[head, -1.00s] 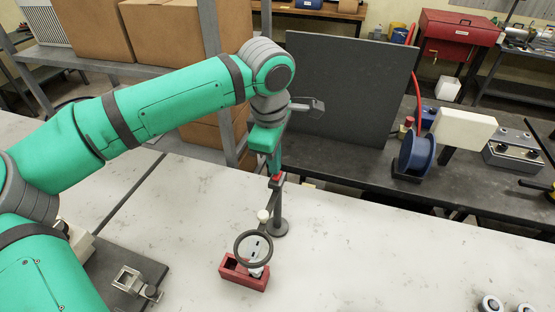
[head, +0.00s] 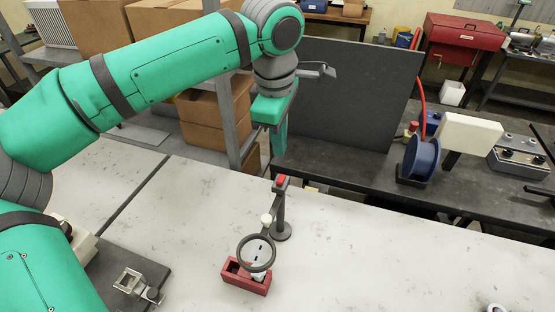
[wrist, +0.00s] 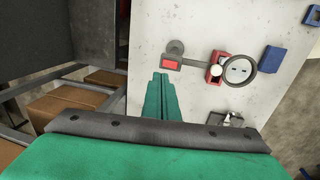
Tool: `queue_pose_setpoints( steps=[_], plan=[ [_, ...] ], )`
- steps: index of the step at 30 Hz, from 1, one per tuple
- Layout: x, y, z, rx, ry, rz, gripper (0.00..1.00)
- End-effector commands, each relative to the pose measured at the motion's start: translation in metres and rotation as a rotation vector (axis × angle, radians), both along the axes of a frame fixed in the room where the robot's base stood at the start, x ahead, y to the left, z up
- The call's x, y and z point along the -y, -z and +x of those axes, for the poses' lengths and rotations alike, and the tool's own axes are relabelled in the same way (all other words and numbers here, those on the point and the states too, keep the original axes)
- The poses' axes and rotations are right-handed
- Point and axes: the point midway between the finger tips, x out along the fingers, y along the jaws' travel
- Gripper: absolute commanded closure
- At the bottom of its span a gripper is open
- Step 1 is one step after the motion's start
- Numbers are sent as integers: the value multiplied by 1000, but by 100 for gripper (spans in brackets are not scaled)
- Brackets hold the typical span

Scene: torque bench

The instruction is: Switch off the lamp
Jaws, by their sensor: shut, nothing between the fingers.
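The lamp is a dark post with a round foot, an arm and a ring-shaped head (head: 256,253) on the pale bench. A red button (head: 281,180) sits on top of its post; it also shows in the wrist view (wrist: 169,64). A pale knob (head: 266,219) is at the arm's joint. The ring is over a red box (head: 246,277) with a white piece in it. I cannot tell whether the lamp is lit. My gripper (head: 279,154) points down, shut and empty, above and apart from the button. Its green fingers show in the wrist view (wrist: 160,77), beside the button.
A dark upright panel (head: 345,95) stands behind my gripper. A blue spool (head: 420,158) and a grey control box (head: 518,155) are on the dark back bench. A small metal clamp (head: 132,281) is at the front left. The pale bench right of the lamp is mostly clear.

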Motion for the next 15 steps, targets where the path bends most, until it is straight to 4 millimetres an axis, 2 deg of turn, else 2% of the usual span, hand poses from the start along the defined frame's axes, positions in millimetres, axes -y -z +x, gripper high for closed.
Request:
queue_pose_setpoints(
  steps=[1,6,10,15],
  plan=[
    [0,-11,3,3,-2,2,100],
    [2,-42,8,2,-2,1,100],
    [3,-59,10,1,-1,1,100],
    [3,-69,12,0,0,1,100]
  ],
)
